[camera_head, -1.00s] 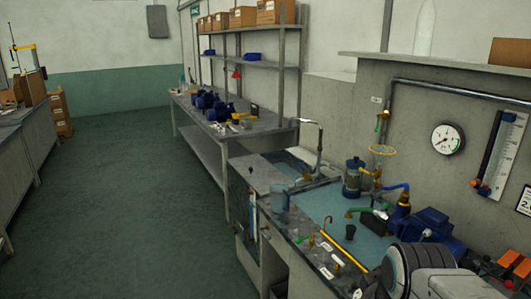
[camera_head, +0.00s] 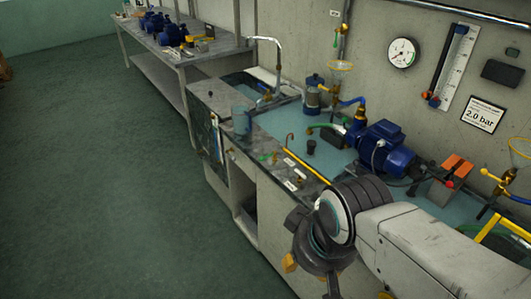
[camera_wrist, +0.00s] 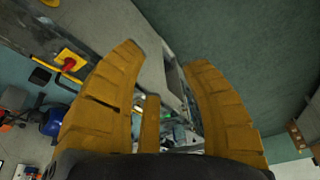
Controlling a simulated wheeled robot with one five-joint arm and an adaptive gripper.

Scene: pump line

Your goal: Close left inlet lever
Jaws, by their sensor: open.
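A green lever (camera_head: 326,126) sits on the pipe left of the blue pump (camera_head: 382,148) in the head view. Another small green handle (camera_head: 265,157) is at the counter's front edge, beside small white labels. I cannot tell which of them is the left inlet lever. My gripper's yellow fingers show in the wrist view (camera_wrist: 164,57), spread apart with nothing held between them. In the head view my arm is at the lower right, its wrist in front of the counter, apart from both green handles. A small green patch shows between the fingers in the wrist view, too small to identify.
A pressure gauge (camera_head: 403,53) hangs on the wall. A red knob on a yellow plate (camera_wrist: 68,62) shows in the wrist view. The floor at left is clear.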

